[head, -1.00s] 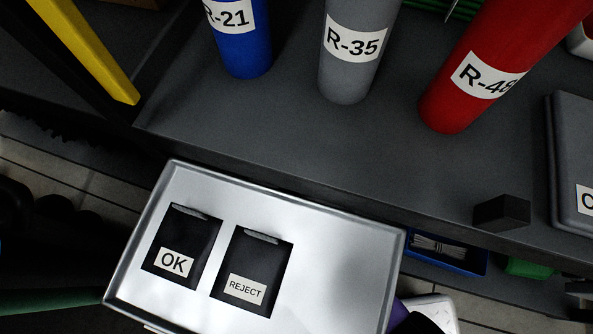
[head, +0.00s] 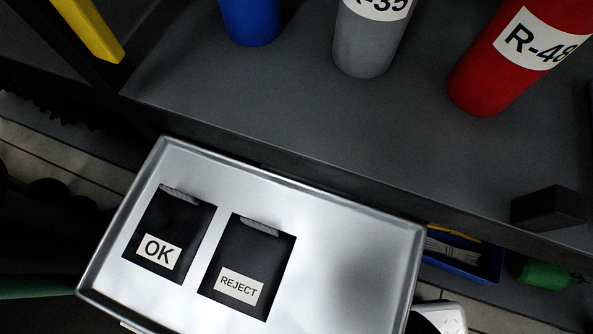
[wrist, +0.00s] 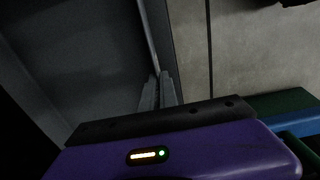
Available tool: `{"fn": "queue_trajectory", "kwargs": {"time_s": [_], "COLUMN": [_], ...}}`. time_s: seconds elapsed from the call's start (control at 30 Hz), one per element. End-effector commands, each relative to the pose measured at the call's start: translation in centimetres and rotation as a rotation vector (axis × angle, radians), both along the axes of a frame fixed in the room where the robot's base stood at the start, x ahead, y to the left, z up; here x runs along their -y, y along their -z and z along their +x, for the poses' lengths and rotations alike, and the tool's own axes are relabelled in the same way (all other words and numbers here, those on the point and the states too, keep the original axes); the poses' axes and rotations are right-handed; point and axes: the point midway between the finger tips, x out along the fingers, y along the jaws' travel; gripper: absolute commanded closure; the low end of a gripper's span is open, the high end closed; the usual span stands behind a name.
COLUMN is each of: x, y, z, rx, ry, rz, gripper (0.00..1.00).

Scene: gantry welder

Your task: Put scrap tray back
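A silver rectangular tray (head: 345,250) with a raised rim fills the lower left of the head view. It holds two dark pieces, labelled OK (head: 170,235) and REJECT (head: 247,268). No label on it reads scrap. Its far long side lies along the front edge of the dark bench. In the wrist view my gripper (wrist: 158,92) has its fingers close together at the rim of a grey panel (wrist: 70,60), which looks like this tray. The fingers appear shut on that rim. In the head view the tray hides the fingers.
The dark bench (head: 290,110) carries a blue cylinder (head: 250,22), a grey cylinder (head: 370,45) and a red cylinder (head: 490,75). A dark block (head: 550,208) sits near its front edge. A blue bin (head: 465,258) and a green object (head: 548,273) lie below at right.

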Motion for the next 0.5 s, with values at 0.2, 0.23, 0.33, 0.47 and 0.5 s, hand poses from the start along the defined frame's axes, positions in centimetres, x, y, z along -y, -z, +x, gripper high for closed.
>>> {"fn": "queue_trajectory", "kwargs": {"time_s": [0.2,0.23,0.33,0.47,0.5], "x": [0.0,0.0,0.0,0.0,-0.01], "y": [0.11,0.11,0.1,0.02,-0.15], "z": [0.0,0.0,0.0,0.01,0.01], "rx": [0.0,0.0,0.0,0.0,0.0], "ry": [0.0,0.0,0.0,0.0,0.0], "rz": [0.0,0.0,0.0,0.0,0.0], "gripper": [0.75,0.75,0.75,0.75,0.75]}}
